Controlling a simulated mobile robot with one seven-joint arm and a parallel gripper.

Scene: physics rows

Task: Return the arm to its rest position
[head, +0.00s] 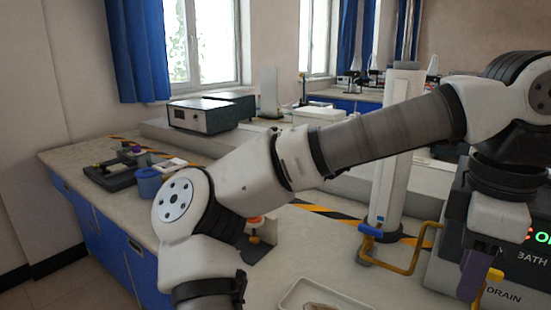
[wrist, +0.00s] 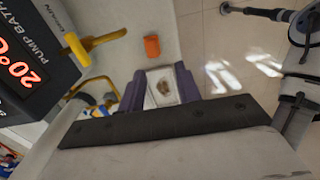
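My arm crosses the head view from the lower left, over the bench, to the right. My gripper (head: 478,280) hangs down at the right, in front of the dark pump bath (head: 535,250); one purple finger shows there. In the wrist view the two purple fingers of my gripper (wrist: 160,78) stand apart. Nothing is seen gripped between them. A pale tray (wrist: 153,75) with a brown item on it shows beyond the gap, and its rim is at the bottom of the head view (head: 290,297).
The pump bath (wrist: 30,62) has yellow handles close to my gripper. An orange block (wrist: 152,46) lies on the bench near its edge. A white column (head: 392,170) stands behind a yellow-and-blue pipe (head: 405,262). A blue cup (head: 149,181) stands at the left. Tiled floor lies beyond the bench.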

